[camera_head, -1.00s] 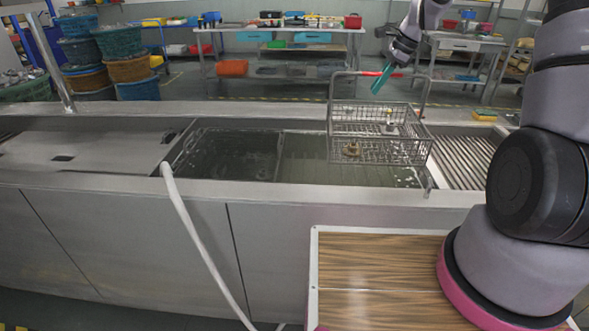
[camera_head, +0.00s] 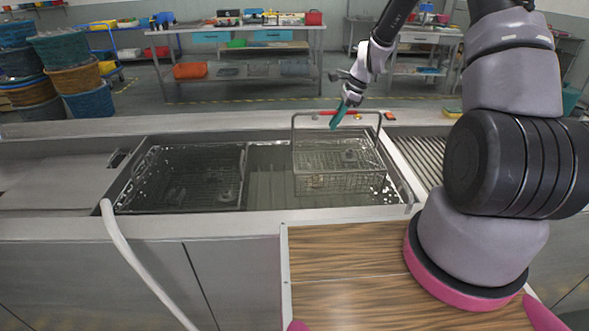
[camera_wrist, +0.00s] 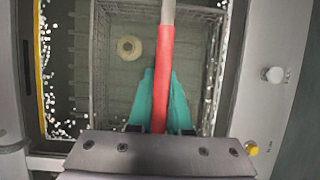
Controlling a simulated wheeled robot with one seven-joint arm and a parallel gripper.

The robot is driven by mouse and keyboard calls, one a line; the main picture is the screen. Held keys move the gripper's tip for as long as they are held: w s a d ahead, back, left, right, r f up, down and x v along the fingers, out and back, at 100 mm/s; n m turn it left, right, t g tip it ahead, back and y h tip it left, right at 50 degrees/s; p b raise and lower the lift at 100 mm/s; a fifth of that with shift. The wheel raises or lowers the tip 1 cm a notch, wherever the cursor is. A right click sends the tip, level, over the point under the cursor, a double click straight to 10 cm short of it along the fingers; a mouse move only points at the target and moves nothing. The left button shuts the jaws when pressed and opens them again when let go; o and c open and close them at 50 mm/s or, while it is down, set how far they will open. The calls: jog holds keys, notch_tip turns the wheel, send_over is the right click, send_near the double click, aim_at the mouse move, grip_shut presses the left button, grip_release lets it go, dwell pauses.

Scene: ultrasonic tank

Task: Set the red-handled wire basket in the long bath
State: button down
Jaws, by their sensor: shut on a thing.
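The wire basket (camera_head: 338,168) hangs at the right end of the long bath (camera_head: 268,150), low within its opening. Whether its bottom touches the bath floor I cannot tell. Its red handle grip (camera_head: 352,113) is on top of a tall wire bail. My gripper (camera_head: 338,118) has teal fingers and is shut on the red grip. The wrist view shows the red grip (camera_wrist: 165,75) between the fingers, with the basket below and a round tan part (camera_wrist: 129,47) inside it. The basket looks about level.
A dark wire basket (camera_head: 185,178) sits in the left part of the bath. A grey lid or panel (camera_head: 45,180) lies left of it, and a ribbed drainboard (camera_head: 423,155) is to the right. A pale hose (camera_head: 135,255) hangs over the front rim. The wooden top (camera_head: 350,285) in front is bare.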

notch_tip(320, 180, down, 8)
jog(key=c, duration=0.8)
grip_release()
jog(key=shift+f, duration=0.1)
jog(key=shift+c, duration=0.2)
